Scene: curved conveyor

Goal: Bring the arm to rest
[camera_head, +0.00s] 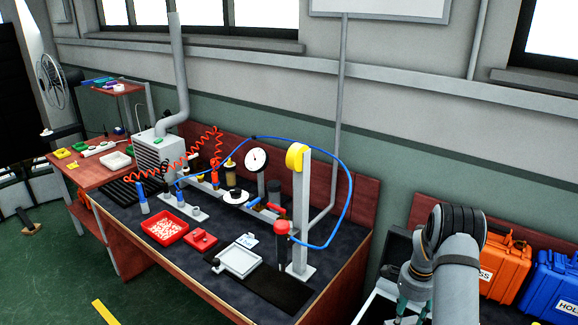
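My arm (455,265) stands in the lower right of the head view, in front of the back wall and to the right of the workbench. My gripper (408,308) points down at its left side, partly hidden by the arm and cut by the bottom edge of the picture. Greenish finger parts show, but the fingertips are not clear. I cannot tell whether the gripper is open or shut, and I see nothing held in it.
A dark-topped workbench (215,268) fills the middle, with a red tray (165,228), a grey tray (239,261), a gauge (257,159) and a tall post (300,225). An orange case (505,265) and a blue case (556,290) stand right of my arm. Green floor is open at lower left.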

